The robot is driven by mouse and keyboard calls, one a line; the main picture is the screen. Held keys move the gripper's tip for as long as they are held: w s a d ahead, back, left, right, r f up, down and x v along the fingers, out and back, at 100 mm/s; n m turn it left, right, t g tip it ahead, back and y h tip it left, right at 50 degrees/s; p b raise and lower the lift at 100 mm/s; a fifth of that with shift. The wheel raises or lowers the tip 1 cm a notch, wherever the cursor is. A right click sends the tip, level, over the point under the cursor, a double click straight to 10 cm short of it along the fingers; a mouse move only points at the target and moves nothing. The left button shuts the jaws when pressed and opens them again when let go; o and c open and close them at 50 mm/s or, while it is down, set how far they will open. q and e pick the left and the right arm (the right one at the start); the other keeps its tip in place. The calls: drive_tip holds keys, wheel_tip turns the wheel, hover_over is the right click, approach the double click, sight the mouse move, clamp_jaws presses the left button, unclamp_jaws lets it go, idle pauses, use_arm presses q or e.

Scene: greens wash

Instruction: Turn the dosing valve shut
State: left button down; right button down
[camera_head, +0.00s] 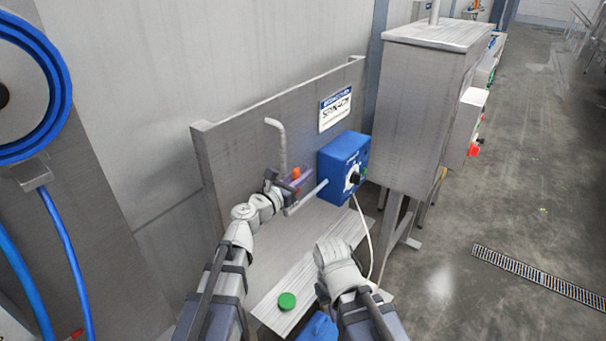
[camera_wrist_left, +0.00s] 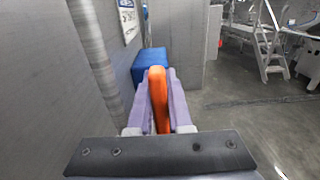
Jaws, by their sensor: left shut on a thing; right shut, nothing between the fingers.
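The dosing valve shows as an orange handle (camera_head: 295,173) on the pipework in front of the grey back panel, just left of the blue box. In the left wrist view the orange handle (camera_wrist_left: 158,98) stands upright between the fingers. My left gripper (camera_head: 290,182) is shut on this handle, with a purple finger on each side of it (camera_wrist_left: 157,108). The valve body is mostly hidden behind the gripper. My right gripper (camera_head: 328,250) is shut and empty, low in front of the panel, above the grey shelf and apart from the valve.
A blue box with a black knob (camera_head: 343,168) is fixed to the panel right of the valve; it also shows in the left wrist view (camera_wrist_left: 150,66). A grey pipe (camera_head: 281,145) rises behind the gripper. A green cap (camera_head: 287,301) lies on the shelf (camera_head: 283,278). A steel cabinet (camera_head: 420,110) stands right.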

sight(294, 179)
idle(0.8)
use_arm(q)
drive_tip(key=w+g+p, duration=0.1)
drive_tip(key=p, duration=0.1)
drive_tip(key=d+f+g+y+p, duration=0.1)
drive_tip(key=p, duration=0.1)
drive_tip(key=shift+w+y, duration=0.3)
drive_tip(key=shift+w, duration=0.05)
drive_tip(key=c, duration=1.1)
unclamp_jaws()
drive_tip(key=shift+s, duration=0.1)
drive_tip(key=p+v, duration=0.2)
drive_tip(key=v, duration=0.5)
drive_tip(key=shift+s+a+r, duration=0.15)
drive_tip(key=shift+s+r, duration=0.1)
drive_tip(key=shift+s, duration=0.05)
